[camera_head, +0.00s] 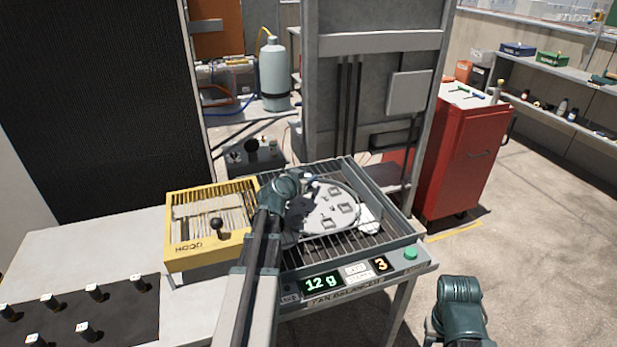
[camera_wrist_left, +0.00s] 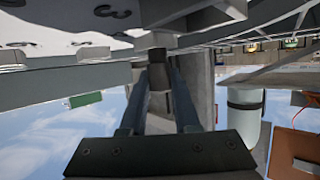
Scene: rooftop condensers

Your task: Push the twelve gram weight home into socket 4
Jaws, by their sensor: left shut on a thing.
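My left gripper (camera_head: 302,208) is over the left part of the round grey fan disc (camera_head: 322,222) with raised square sockets. In the left wrist view the gripper's fingers (camera_wrist_left: 158,95) are shut on a small dark piece (camera_wrist_left: 158,76), likely the weight; its far end meets or nearly meets the disc (camera_wrist_left: 60,40). I cannot tell whether it sits in a socket, and the socket number is not readable. The balancer's display (camera_head: 321,283) reads 12 g, and a second display (camera_head: 381,264) reads 3.
A yellow tray (camera_head: 205,262) with a black knob (camera_head: 217,225) stands left of the balancer. A green button (camera_head: 410,253) is on the balancer's front. A red cabinet (camera_head: 462,155) stands behind right.

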